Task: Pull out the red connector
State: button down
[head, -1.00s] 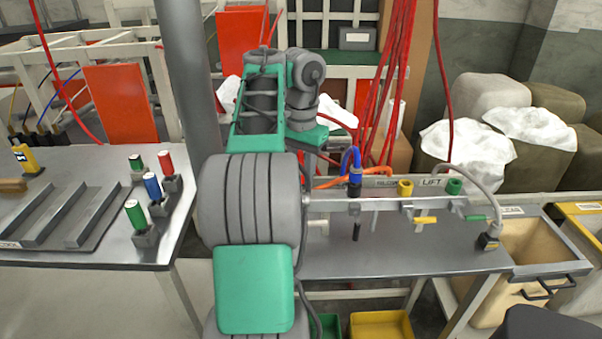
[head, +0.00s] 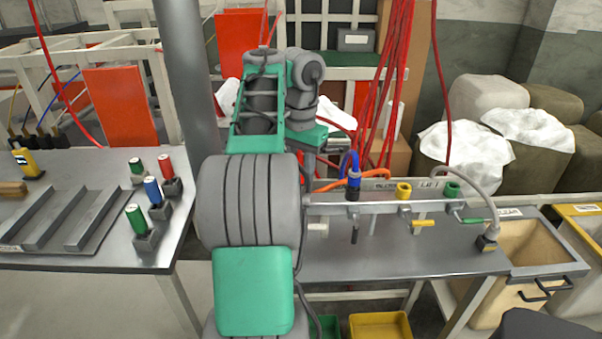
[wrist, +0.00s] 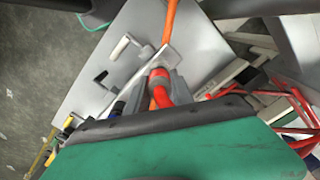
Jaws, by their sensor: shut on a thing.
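The red connector (wrist: 158,74) shows in the wrist view with a short red hose curving from it, against the metal rail (wrist: 124,72). My gripper (wrist: 160,88) is at the connector, with grey fingers on either side, shut on it. I cannot tell whether the connector is still seated in its socket. In the head view my arm hides the connector and the fingers. The blue connector (head: 353,180) sits on the rail to the right of my arm. It also shows in the wrist view (wrist: 118,107).
A yellow socket (head: 403,190) and a green socket (head: 452,190) stand along the rail, with levers below. An orange hose (wrist: 170,22) passes close by my gripper. Red hoses (head: 388,90) hang behind. The left table (head: 90,258) holds colored cylinders in grey holders.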

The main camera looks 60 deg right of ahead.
aim_at(301, 167)
jog(key=shift+r+p, duration=1.8)
jog(key=shift+r, duration=0.2)
jog(key=shift+r, duration=0.1)
notch_tip(301, 167, up, 3)
jog(key=p, duration=0.3)
